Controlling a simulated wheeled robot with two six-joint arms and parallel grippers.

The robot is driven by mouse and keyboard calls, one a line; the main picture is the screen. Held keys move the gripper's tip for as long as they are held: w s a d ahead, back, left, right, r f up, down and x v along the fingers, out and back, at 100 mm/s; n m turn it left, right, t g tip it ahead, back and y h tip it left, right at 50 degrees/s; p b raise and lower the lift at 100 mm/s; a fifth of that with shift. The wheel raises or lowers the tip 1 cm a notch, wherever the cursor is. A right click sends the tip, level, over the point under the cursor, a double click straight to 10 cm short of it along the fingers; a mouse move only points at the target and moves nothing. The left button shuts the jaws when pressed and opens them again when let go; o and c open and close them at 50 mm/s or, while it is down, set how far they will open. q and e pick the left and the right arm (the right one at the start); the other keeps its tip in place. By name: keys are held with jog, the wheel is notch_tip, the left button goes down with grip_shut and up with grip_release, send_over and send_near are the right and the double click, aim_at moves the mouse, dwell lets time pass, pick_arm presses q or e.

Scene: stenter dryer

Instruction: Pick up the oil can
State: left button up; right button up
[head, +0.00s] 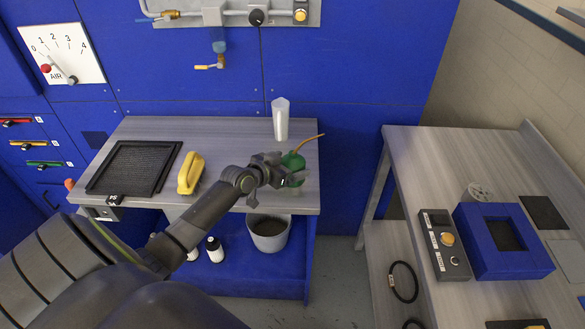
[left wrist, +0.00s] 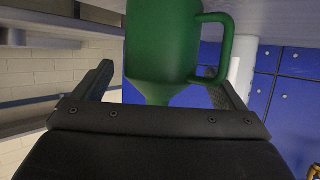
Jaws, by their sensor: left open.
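The green oil can (head: 294,163) with a thin yellow-brown spout stands near the right front edge of the left workbench (head: 225,132). My left gripper (head: 282,172) is right at it and partly covers it in the head view. In the left wrist view the picture is upside down, and the green can body (left wrist: 160,40) with its loop handle shows between the two spread fingers (left wrist: 160,82). The left gripper is open. I cannot tell whether a finger touches the can. My right gripper is not in view.
A white cylinder (head: 280,119) stands behind the can. A yellow-handled thing (head: 190,173) and a black framed mesh panel (head: 135,168) lie to the left. A grey bucket (head: 268,234) sits on the lower shelf. A second bench with a blue box (head: 503,264) is at right.

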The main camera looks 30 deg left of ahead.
pick_arm(q)
jog(key=shift+x, duration=0.8)
jog(key=shift+s, duration=0.1)
jog(key=c, duration=1.3)
